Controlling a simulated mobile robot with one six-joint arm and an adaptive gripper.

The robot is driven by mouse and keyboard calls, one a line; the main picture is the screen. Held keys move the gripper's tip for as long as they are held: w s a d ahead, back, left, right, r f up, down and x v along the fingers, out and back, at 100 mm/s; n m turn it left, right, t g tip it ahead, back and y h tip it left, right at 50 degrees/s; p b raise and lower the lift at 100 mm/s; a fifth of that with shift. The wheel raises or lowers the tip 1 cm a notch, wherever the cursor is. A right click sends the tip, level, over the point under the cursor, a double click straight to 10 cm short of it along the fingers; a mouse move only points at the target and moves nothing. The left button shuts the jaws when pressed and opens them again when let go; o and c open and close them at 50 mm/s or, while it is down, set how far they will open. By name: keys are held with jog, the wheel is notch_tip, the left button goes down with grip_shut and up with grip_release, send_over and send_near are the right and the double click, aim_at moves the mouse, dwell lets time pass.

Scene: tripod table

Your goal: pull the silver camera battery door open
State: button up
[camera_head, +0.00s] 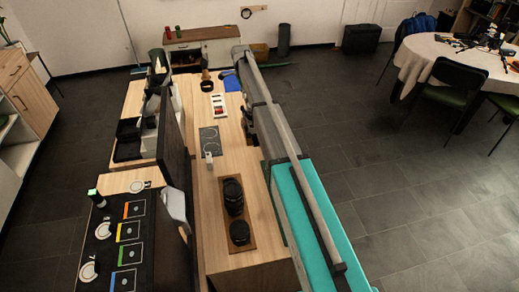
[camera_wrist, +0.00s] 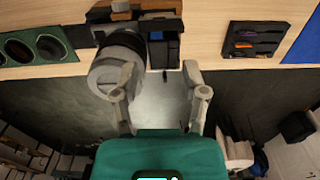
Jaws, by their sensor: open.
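In the wrist view a dark camera-like body (camera_wrist: 147,28) stands at the bench edge, with a thick grey and black lens barrel (camera_wrist: 113,62) at its left. A dark, bluish boxy part (camera_wrist: 163,52) shows right of the barrel. I cannot tell whether it is the battery door. My gripper (camera_wrist: 160,70) is open, its two grey fingers pointing toward the camera. The left finger overlaps the barrel in the picture; contact cannot be told. A pale grey patch shows between the fingers, and its nature is unclear. In the head view I cannot make out the gripper or the door.
On the wooden bench (camera_head: 224,180) are a dark mat with circles (camera_head: 209,141), black cylinders (camera_head: 233,198) and a blue cloth (camera_head: 233,82). A dark tray (camera_wrist: 255,40) lies right of the camera in the wrist view. A round table (camera_head: 450,50) with chairs stands right; open floor lies between.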

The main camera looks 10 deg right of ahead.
jog(key=shift+r+p, duration=2.95)
jog(key=shift+r, duration=0.3)
jog(key=s+f+n+b, duration=0.4)
jog(key=s+f+b, duration=0.1)
jog(key=s, duration=0.5)
jog(key=s+f+n+b, duration=0.4)
jog(key=s+f, duration=0.1)
jog(key=s, duration=0.5)
jog(key=s+f+n+b, duration=0.4)
jog(key=s+b, duration=0.1)
jog(key=s, duration=0.5)
jog(key=shift+s+d+f+b, duration=0.3)
jog(key=shift+s+f+b, duration=0.05)
jog(key=shift+f, duration=0.05)
jog(key=s+n, duration=0.2)
jog(key=s, duration=0.3)
jog(key=s+n, duration=0.2)
jog(key=s, duration=0.3)
jog(key=s+n, duration=0.2)
jog(key=s, duration=0.3)
jog(key=shift+s, duration=0.2)
jog(key=shift+s, duration=0.15)
